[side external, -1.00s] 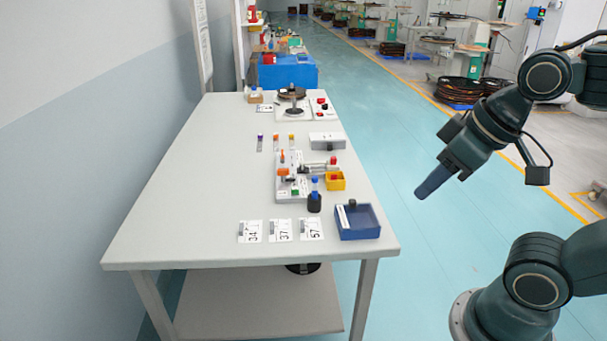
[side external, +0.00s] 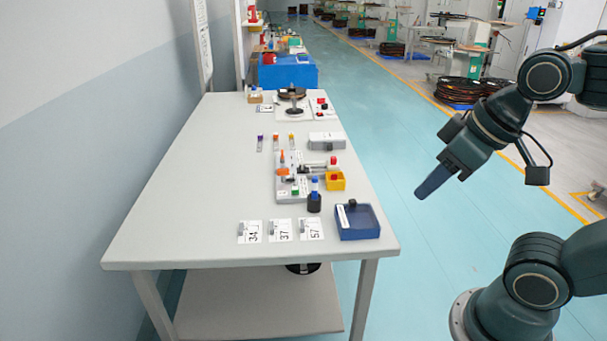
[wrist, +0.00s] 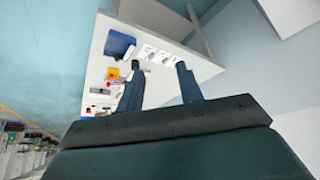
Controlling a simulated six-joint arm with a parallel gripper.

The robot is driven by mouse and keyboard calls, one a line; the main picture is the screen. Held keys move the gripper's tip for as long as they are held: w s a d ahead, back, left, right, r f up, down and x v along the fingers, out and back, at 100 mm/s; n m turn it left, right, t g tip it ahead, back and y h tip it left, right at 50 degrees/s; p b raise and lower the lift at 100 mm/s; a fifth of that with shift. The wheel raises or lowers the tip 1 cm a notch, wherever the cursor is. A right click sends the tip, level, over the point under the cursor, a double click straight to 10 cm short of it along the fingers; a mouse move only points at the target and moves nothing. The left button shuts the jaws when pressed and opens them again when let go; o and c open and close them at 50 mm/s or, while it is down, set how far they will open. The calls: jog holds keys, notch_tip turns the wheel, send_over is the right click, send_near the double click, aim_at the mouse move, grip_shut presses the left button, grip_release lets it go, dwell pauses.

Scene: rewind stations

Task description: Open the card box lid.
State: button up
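The card box (side external: 359,234) is a blue box at the near right corner of the table, with a dark knob and a white strip on it. I cannot tell clearly whether its top is a shut lid or an open inside. It also shows as a blue block in the wrist view (wrist: 118,44). My gripper (side external: 419,195) is in the air to the right of the table, above and apart from the box. In the wrist view, its two fingers (wrist: 157,68) stand apart with nothing between them.
Cards numbered 34 (side external: 250,232), 37 (side external: 281,230) and 57 (side external: 311,229) lie left of the box. Behind it stand a dark bottle with a blue top (side external: 314,200) and a yellow bin (side external: 335,184). The left side of the table (side external: 190,190) is bare.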

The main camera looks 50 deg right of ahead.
jog(key=shift+o, duration=0.6)
jog(key=shift+w, duration=0.1)
